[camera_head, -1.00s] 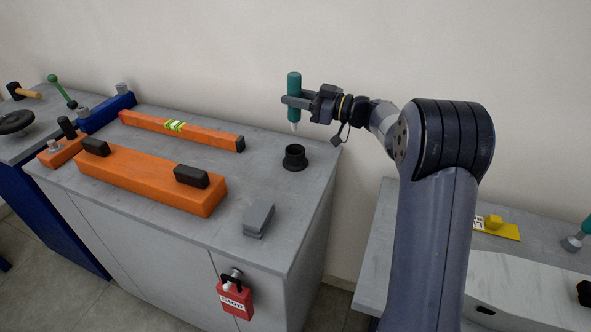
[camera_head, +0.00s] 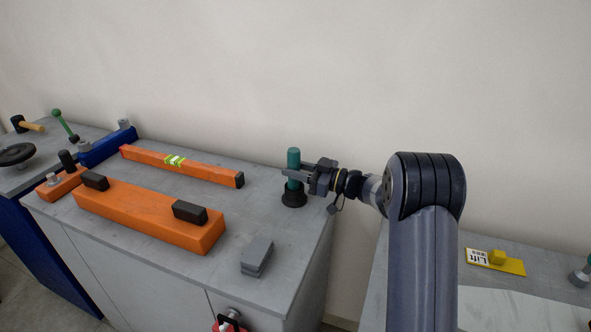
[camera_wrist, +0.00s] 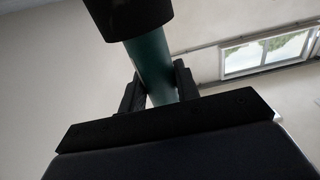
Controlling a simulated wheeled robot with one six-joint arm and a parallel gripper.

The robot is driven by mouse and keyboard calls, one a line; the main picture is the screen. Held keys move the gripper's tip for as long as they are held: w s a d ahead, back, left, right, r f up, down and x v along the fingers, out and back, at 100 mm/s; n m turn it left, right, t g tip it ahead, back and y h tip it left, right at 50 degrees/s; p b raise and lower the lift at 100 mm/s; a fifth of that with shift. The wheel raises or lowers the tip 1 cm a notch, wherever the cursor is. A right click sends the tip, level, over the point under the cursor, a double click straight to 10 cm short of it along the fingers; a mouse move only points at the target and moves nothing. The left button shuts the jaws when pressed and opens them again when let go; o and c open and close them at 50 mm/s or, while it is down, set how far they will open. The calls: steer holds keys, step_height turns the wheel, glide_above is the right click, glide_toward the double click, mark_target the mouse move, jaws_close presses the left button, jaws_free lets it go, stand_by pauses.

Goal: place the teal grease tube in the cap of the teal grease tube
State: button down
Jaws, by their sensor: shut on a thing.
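The teal grease tube (camera_head: 293,157) stands upright at the back right of the grey cabinet top. My gripper (camera_head: 293,173) is shut on its body, with the fingers reaching in from the right. The tube's lower end is inside the black round cap (camera_head: 294,197), which stands on the cabinet top; its white tip is hidden. In the wrist view the tube (camera_wrist: 152,62) runs between my two fingers, and a black cylinder, seemingly the cap (camera_wrist: 128,15), surrounds its far end. I cannot tell whether the tube rests on the cap's bottom.
A grey block (camera_head: 257,256) lies in front of the cap. An orange spirit level (camera_head: 205,170) and a large orange bar with black blocks (camera_head: 140,212) lie to the left. A second table with a yellow tagged piece (camera_head: 510,265) is at right.

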steer(key=shift+f, duration=0.15)
steer(key=c, duration=1.1)
jaws_free()
steer(key=shift+o, duration=0.2)
steer(key=shift+d, duration=0.2)
steer(key=b+v, duration=0.1)
steer(key=v, duration=1)
steer(key=shift+s+d, duration=0.2)
steer(key=shift+d, duration=0.05)
